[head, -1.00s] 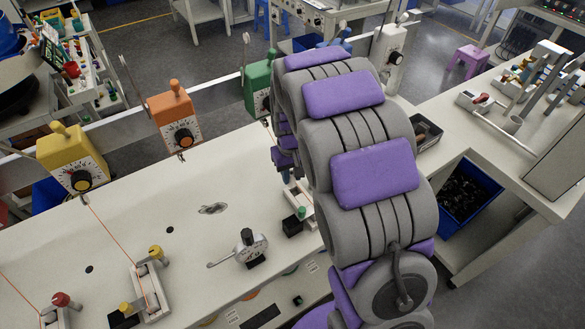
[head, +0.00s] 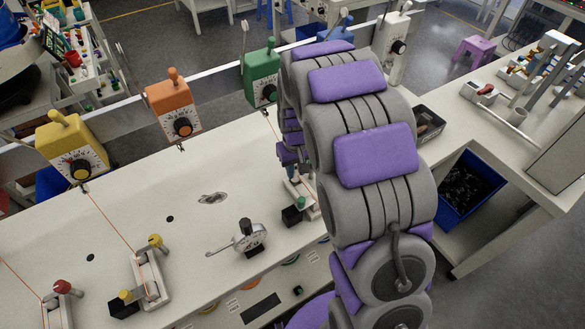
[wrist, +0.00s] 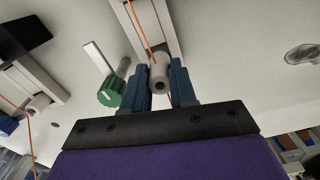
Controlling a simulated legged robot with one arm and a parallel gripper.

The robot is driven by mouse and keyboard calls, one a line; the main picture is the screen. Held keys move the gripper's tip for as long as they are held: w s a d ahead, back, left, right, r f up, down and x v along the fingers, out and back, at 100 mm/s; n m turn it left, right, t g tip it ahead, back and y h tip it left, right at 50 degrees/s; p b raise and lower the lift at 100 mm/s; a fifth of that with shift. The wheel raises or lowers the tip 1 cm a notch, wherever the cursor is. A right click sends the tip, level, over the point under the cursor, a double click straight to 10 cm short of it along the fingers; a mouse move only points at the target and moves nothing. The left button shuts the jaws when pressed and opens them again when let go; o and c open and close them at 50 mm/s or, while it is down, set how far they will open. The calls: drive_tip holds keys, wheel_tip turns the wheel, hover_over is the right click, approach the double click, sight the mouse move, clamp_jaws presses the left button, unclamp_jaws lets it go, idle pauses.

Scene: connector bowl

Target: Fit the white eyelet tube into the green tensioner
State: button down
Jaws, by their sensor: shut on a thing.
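The white eyelet tube (wrist: 160,73) is between the two blue fingers of my gripper (wrist: 160,84) in the wrist view, its round open end facing the camera. My gripper is shut on it. A pale bracket with a green knob (wrist: 111,92) is close beside, its channel (wrist: 155,25) running up behind the tube. An orange thread passes along the channel to the tube. I cannot tell whether the tube is seated in the bracket. In the head view the green-knobbed bracket (head: 309,203) is partly hidden by my arm. A green dial box (head: 262,76) stands on the rail behind.
Yellow (head: 72,150) and orange (head: 172,106) dial boxes line the rail. Brackets with yellow (head: 155,241) and red (head: 62,287) knobs stand on the table's left. A dial gauge (head: 246,237) is near the front edge. A blue bin (head: 466,188) sits under the right bench.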

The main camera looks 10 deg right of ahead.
drive_tip(key=shift+d, duration=0.7)
drive_tip(key=shift+a, duration=0.5)
drive_tip(key=shift+d, duration=0.15)
drive_tip(key=shift+d, duration=0.25)
drive_tip(key=shift+a+p, duration=0.35)
drive_tip(key=shift+a, duration=0.35)
drive_tip(key=shift+d, duration=0.2)
drive_tip(key=shift+a, duration=0.2)
